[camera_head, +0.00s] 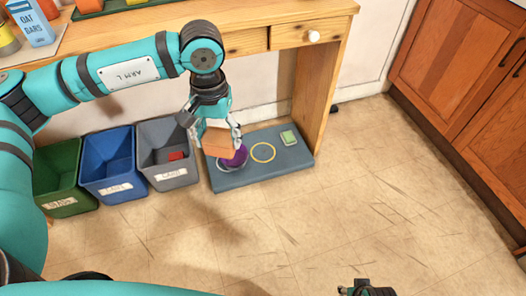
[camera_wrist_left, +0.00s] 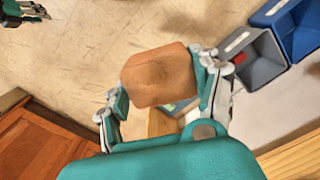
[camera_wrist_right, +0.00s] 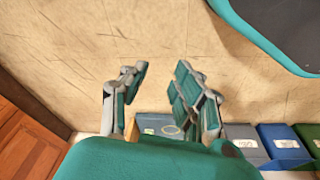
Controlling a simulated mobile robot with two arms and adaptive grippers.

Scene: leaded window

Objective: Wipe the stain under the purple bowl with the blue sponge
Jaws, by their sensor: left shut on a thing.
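My left gripper (camera_head: 218,130) is shut on an orange-brown block (camera_head: 219,142) with rounded edges. The block fills the space between its fingers in the left wrist view (camera_wrist_left: 158,77). A purple bowl (camera_head: 236,156) shows partly behind and below the block, over the blue-grey mat (camera_head: 250,178). I cannot tell whether the block touches the bowl. No stain shows under the bowl; that spot is hidden. I see no blue sponge; a small green pad (camera_head: 289,138) lies on the mat's right part. My right gripper (camera_wrist_right: 160,80) is open and empty, above the floor.
A yellow ring (camera_head: 263,152) is marked on the mat. Grey (camera_head: 168,154), blue (camera_head: 115,166) and green (camera_head: 62,178) bins stand left of it. A wooden desk (camera_head: 260,20) overhangs behind, its side panel (camera_head: 318,90) beside the mat.

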